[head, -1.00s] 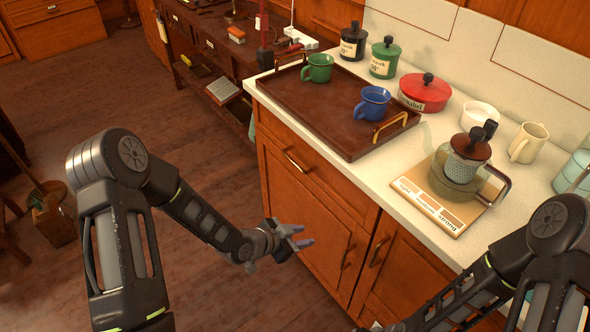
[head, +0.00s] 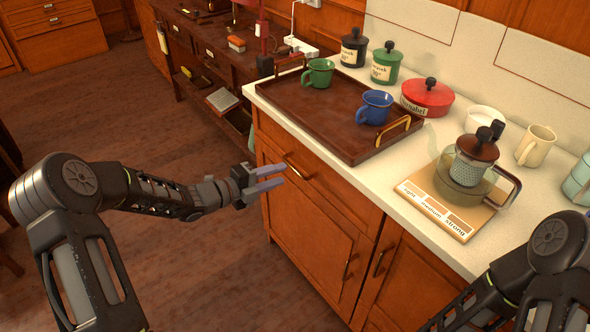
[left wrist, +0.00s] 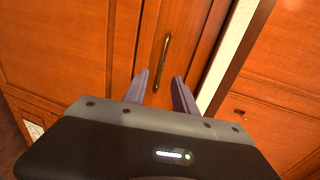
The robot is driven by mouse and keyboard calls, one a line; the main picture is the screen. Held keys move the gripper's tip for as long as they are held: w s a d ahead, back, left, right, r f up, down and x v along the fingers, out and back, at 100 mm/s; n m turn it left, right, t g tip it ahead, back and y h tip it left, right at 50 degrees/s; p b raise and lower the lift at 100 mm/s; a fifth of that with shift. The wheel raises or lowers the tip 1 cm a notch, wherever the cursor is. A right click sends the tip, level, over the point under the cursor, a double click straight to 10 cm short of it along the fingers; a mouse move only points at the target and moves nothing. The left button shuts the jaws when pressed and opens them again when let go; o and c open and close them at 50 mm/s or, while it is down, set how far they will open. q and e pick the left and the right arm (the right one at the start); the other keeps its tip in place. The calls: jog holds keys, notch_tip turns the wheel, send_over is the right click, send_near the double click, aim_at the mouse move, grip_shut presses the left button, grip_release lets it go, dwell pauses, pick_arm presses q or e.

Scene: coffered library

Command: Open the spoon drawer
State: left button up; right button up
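The wooden drawer (head: 325,190) sits under the counter's front edge and is closed. Its brass bar handle (head: 298,167) lies just right of my left gripper's fingertips. My left gripper (head: 277,176) is open and empty, its two fingers spread and pointing at the drawer front. In the left wrist view, the bar handle (left wrist: 162,62) runs upright in the picture, ahead of the two open fingers (left wrist: 160,85) and roughly between them. I cannot tell the exact gap, but the fingers are not closed on it. My right gripper is out of view.
A dark tray (head: 290,98) with a green cup (head: 318,73) and a blue cup (head: 374,107) stands on the counter above. A glass pot (head: 466,165) stands further right. A cabinet door (head: 300,230) with its own handle is below. The floor left of the cabinet is clear.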

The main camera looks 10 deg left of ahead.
aim_at(295, 168)
pick_arm(q)
jog(key=x, duration=0.6)
jog(key=shift+w+d+f, duration=0.1)
jog(key=shift+w+d, duration=0.1)
jog(key=shift+w, duration=0.05)
jog(key=shift+c, duration=0.4)
grip_shut()
dwell(0.8)
